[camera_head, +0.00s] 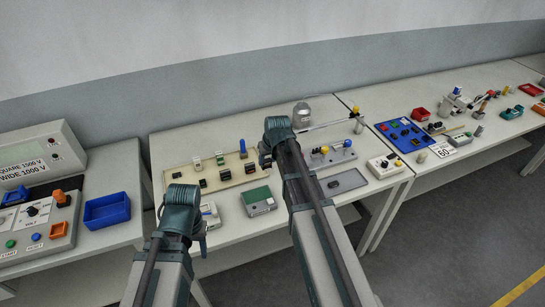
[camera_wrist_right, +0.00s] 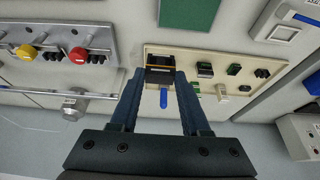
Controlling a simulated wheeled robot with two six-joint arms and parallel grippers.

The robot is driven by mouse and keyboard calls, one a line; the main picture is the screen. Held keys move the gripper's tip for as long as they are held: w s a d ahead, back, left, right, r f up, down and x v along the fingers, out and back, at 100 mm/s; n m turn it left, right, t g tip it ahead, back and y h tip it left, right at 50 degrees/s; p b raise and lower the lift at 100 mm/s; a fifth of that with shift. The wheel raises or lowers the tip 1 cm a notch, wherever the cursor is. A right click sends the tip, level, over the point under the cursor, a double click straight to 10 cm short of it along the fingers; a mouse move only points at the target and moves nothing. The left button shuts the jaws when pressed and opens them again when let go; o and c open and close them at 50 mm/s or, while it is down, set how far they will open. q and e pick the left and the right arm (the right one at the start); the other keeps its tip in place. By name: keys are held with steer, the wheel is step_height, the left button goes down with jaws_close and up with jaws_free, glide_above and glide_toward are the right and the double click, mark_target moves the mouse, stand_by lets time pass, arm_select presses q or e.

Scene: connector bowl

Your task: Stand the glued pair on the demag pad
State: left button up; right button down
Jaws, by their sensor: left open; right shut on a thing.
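My right gripper (camera_wrist_right: 160,74) is shut on a dark block with a thin orange line across it, apparently the glued pair (camera_wrist_right: 160,60). It holds this over the edge of the beige board; the head view hides the block behind my right gripper (camera_head: 265,158). A grey box with a flat green top (camera_head: 258,196), possibly the demag pad, stands in front of the board. Its bare green top also shows at the upper edge of the right wrist view (camera_wrist_right: 188,12). My left gripper (camera_head: 203,240) is open at the bench's front left; its fingertips are hard to make out.
The beige board (camera_head: 225,178) carries several small connectors and a blue-handled part (camera_head: 243,147). A white device (camera_head: 210,214) stands left of the green-topped box. A grey tray (camera_head: 345,182) lies right of my right arm. A blue bin (camera_head: 107,210) is on the left bench.

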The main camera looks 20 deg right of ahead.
steer(key=shift+s+a, duration=0.85)
steer(key=shift+a, duration=1.65)
step_height(320, 180, down, 12)
steer(key=b, duration=1.1)
steer(key=shift+d+r+b, duration=0.1)
steer(key=shift+r+b, duration=0.05)
steer(key=shift+b, duration=0.15)
steer(key=shift+c, duration=1.5)
jaws_free()
steer(key=p+v, duration=1.2)
steer(key=v, duration=0.1)
steer(key=shift+s+r+p, duration=0.15)
steer(key=shift+r+p, duration=0.2)
